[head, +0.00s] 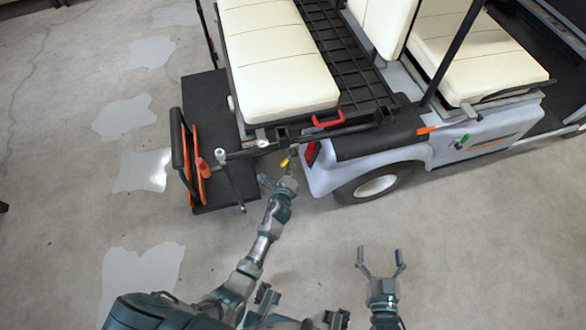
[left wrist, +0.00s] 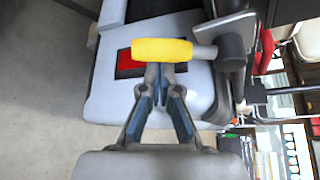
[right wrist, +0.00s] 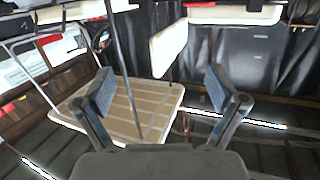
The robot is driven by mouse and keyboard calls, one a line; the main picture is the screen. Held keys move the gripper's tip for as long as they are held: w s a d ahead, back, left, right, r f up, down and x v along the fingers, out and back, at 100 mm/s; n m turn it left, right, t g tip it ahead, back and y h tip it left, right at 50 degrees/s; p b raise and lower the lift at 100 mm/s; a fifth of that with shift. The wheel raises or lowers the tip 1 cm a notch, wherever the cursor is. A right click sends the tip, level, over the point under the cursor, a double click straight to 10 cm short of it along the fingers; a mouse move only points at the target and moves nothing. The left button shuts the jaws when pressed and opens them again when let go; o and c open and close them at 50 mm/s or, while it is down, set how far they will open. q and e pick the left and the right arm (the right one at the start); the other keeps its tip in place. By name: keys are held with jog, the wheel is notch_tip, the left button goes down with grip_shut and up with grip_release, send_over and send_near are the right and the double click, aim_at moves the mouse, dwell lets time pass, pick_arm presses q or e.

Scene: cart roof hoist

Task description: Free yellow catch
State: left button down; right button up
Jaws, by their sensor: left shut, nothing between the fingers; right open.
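The yellow catch (head: 285,162) is a short yellow cylinder below the rear corner of the cart, by the red tail light. In the left wrist view the yellow catch (left wrist: 162,50) lies crosswise just beyond the fingertips, on a grey metal pin at its right end. My left gripper (head: 279,182) is at the catch; its fingers (left wrist: 160,72) are shut with nothing between them. Whether the tips touch the catch cannot be told. My right gripper (head: 380,258) is open and empty over the bare floor, well away from the cart; its spread fingers also show in the right wrist view (right wrist: 160,92).
The white cart body (head: 400,160) with its rear wheel (head: 376,187) stands right of the catch. A red handle (head: 328,119) is above it. A black platform with an orange-trimmed frame (head: 205,165) stands to the left. The concrete floor in front is clear.

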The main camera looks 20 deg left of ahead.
aim_at(283, 165)
pick_arm(q)
jog(key=shift+a, duration=0.1)
pick_arm(e)
jog(key=shift+a, duration=0.1)
